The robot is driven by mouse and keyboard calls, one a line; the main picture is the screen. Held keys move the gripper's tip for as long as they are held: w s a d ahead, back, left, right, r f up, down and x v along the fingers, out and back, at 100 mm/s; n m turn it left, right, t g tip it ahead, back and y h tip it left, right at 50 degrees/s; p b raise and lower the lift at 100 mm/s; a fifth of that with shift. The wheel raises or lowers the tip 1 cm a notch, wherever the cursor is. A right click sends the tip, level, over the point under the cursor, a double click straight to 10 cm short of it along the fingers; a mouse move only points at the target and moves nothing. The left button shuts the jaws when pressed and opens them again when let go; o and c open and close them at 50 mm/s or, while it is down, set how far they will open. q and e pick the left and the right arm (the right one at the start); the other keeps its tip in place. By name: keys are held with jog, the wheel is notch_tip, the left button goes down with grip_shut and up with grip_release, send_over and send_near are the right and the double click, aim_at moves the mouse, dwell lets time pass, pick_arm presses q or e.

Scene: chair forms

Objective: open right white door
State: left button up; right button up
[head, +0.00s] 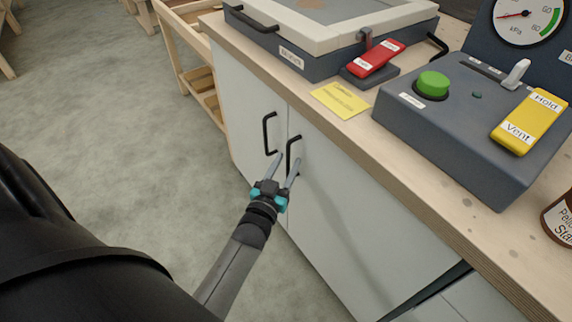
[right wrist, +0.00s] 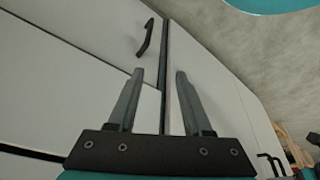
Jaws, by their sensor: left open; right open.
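The right white door (head: 350,220) is a flat white panel under the worktop in the head view, and it looks shut. Its black bar handle (head: 291,152) stands upright near its left edge. A left white door (head: 243,105) with a similar handle (head: 267,134) is beside it. My left gripper (head: 285,163) is open, its fingertips at the right door's handle; whether they are around it or touching it I cannot tell. My right gripper (right wrist: 160,75) shows only in the right wrist view, open and empty, pointing toward white panels and a dark handle (right wrist: 146,38).
The wooden worktop (head: 450,215) above the doors carries a grey control box (head: 450,140), a red-handled latch (head: 375,60), a yellow card (head: 341,100) and a brown jar (head: 560,218). A wooden rack (head: 190,70) stands at the back left.

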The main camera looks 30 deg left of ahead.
pick_arm(q)
grip_shut()
dwell(1.4)
